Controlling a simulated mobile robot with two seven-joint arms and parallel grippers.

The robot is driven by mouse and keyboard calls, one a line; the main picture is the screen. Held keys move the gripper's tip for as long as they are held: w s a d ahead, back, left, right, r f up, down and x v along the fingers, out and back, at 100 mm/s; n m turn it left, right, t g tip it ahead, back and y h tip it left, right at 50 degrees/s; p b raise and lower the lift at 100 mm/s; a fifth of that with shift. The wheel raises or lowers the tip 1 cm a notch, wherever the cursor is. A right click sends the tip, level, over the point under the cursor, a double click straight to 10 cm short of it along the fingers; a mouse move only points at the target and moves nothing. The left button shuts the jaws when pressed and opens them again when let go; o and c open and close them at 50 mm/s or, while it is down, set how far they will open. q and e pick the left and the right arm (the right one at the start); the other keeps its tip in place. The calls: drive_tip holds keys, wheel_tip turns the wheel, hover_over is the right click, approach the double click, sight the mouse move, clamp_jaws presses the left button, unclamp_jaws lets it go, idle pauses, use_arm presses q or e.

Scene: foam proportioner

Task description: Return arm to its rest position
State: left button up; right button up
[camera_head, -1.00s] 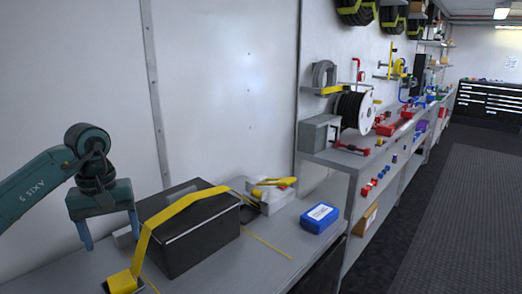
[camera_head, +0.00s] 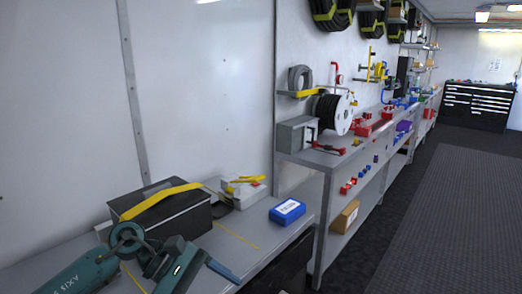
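My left arm enters from the lower left, and its teal gripper (camera_head: 225,272) is low in the picture, in front of the black case with the yellow strap. The gripper is turned sideways toward the right, with blue fingers over the near part of the bench. The fingers overlap in this view, so their opening cannot be told. No object shows between them. My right arm and gripper are not in view.
The black case (camera_head: 172,220) stands on the grey bench (camera_head: 262,240). Behind it is a white box (camera_head: 246,195) with yellow-handled tools; a blue box (camera_head: 287,211) sits to its right. Shelving (camera_head: 320,160) with a cable reel (camera_head: 333,112) runs along the wall. The floor aisle (camera_head: 440,210) is clear.

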use_arm(q)
drive_tip(key=s+d+r+n+t+h+p, duration=0.1)
drive_tip(key=s+d+r+n+t+h, duration=0.25)
drive_tip(key=d+n+h, duration=0.7)
drive_tip(key=s+a+f+m+t+y+p, duration=0.1)
drive_tip(key=a+f+m+t+y, duration=0.65)
drive_tip(key=m, duration=0.85)
drive_tip(key=a+f+m+t+y+p, duration=0.1)
drive_tip(key=a+f+m+t+y, duration=0.6)
drive_tip(key=m, duration=1)
drive_tip(key=s+a+f+n+g+y, duration=0.2)
drive_tip(key=s+f+n+g, duration=0.3)
drive_tip(key=s, duration=0.5)
wheel_tip(320, 180, down, 3)
drive_tip(key=n+y, duration=0.1)
drive_tip(key=n, duration=0.2)
drive_tip(key=shift+r+n+y, duration=0.15)
drive_tip(key=shift+n+y, duration=0.2)
drive_tip(key=shift+y, duration=0.05)
drive_tip(key=shift+c, duration=0.3)
